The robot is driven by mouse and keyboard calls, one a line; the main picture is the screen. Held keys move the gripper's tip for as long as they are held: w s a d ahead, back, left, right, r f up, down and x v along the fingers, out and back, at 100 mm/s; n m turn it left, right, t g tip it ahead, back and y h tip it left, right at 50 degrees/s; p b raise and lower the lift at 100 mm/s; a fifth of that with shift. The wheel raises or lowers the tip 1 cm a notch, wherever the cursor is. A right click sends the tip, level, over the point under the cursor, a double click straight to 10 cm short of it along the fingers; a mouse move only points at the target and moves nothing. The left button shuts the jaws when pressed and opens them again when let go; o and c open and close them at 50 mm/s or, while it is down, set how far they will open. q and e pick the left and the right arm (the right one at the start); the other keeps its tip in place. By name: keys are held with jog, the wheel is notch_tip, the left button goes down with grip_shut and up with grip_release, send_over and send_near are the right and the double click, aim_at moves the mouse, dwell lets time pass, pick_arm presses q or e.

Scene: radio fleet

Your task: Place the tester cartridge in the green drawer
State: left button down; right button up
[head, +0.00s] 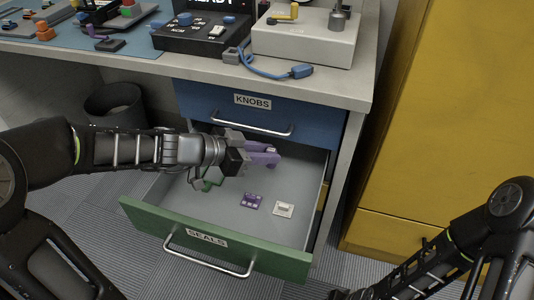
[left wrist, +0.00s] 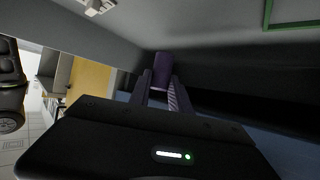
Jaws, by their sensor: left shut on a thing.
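My left gripper (head: 246,158) is shut on a purple piece (head: 262,156), which looks like the tester cartridge. The gripper holds it over the back part of the open green drawer (head: 160,219), just in front of the blue drawer. The purple piece also shows between the fingers in the left wrist view (left wrist: 162,70). The gripper hides part of it, and I cannot tell whether it touches the drawer floor. The green drawer is labelled SEALS and stands pulled out. My right arm comes in at the lower right. Its gripper is mostly cut off at the bottom edge.
The blue KNOBS drawer (head: 225,110) is above, shut. A yellow cabinet (head: 455,110) stands right.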

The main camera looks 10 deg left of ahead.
pick_arm(q)
jog(key=shift+w+f, duration=0.6)
jog(key=shift+f, duration=0.1)
jog(key=shift+f+b, duration=0.55)
jog(key=shift+b, duration=0.65)
jog(key=c, duration=1.2)
grip_release()
